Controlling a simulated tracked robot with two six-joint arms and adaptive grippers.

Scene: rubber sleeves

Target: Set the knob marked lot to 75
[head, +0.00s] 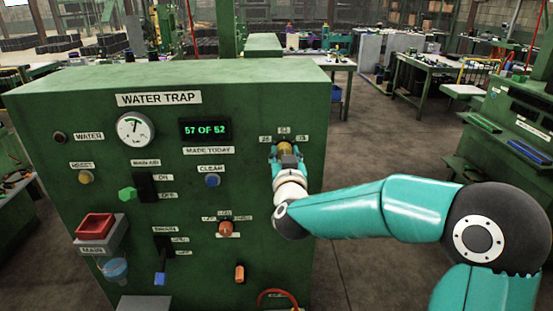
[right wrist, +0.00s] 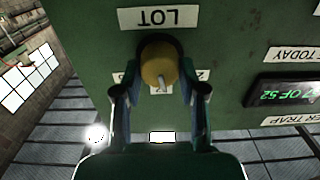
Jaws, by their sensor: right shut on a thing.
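The lot knob (head: 284,149) is yellow and sits at the upper right of the green panel, with small number labels around its top. The middle label (head: 284,131) seems to read 50, but the print is small. My right gripper (head: 286,158) reaches it from below and is shut on it. In the right wrist view, upside down, the fingers (right wrist: 160,72) stand on both sides of the knob (right wrist: 157,62). Its pale pointer mark aims nearly at the middle label, which is mostly hidden. The LOT label (right wrist: 159,18) shows plainly there. My left gripper is not in view.
The panel (head: 60,110) also bears a gauge (head: 136,129), a display (head: 205,129) reading 57 OF 52, a blue clear button (head: 212,181), an orange knob (head: 226,228) below my gripper and a red main switch (head: 96,226). Open floor lies right of the panel.

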